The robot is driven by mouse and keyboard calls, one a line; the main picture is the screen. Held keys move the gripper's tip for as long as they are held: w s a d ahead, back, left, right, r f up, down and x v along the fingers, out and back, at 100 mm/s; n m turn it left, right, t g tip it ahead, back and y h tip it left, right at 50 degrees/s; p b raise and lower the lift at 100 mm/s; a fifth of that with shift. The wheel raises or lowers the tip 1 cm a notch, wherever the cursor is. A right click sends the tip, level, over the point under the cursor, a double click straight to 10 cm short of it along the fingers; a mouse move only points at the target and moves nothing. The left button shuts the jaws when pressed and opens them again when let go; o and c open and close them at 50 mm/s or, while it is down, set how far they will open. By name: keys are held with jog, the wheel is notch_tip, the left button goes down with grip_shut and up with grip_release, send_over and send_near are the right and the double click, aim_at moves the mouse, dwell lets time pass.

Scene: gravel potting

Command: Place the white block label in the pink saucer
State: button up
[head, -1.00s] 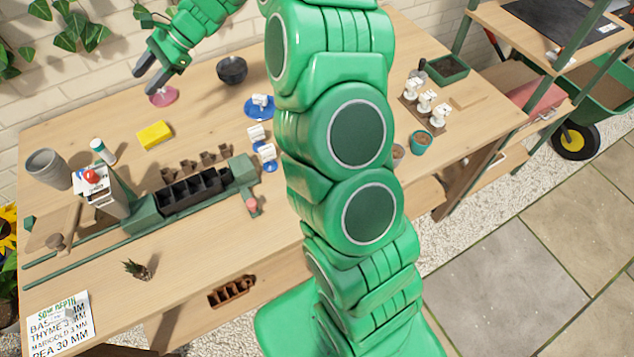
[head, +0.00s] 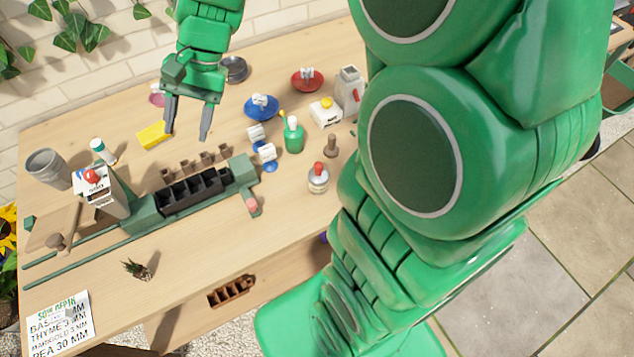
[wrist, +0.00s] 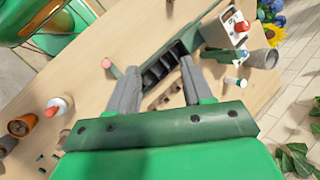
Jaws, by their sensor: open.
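My gripper (head: 187,134) is open and empty, pointing down above the table near the yellow sponge. In the wrist view my gripper (wrist: 160,70) has its two grey fingers apart, with the black tray between and beyond them. The pink saucer (head: 156,99) is at the back left, partly hidden behind my gripper. Small white block-like pieces stand at centre: one in the blue saucer (head: 262,113), and two white blocks (head: 256,133) (head: 267,152) with blue beneath, in front of it. More white pieces stand in the red saucer (head: 307,85). I cannot tell which is the label meant.
The yellow sponge (head: 154,135), black cell tray (head: 193,194) and dark bowl (head: 234,70) are around my gripper. A green bottle (head: 293,137), a red-topped bottle (head: 318,178) and a yellow-topped white box (head: 325,112) stand right.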

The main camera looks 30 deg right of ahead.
jog(key=s+d+n+h, duration=0.2)
jog(key=s+d, duration=0.4)
jog(key=s, duration=0.4)
jog(key=s+d+f+n+h, duration=0.1)
jog(key=s+d+n+h, duration=0.2)
jog(key=s+d, duration=0.4)
jog(key=s, duration=0.4)
jog(key=shift+s+d+h, duration=0.3)
jog(key=shift+h, duration=0.1)
jog(key=shift+f, duration=0.1)
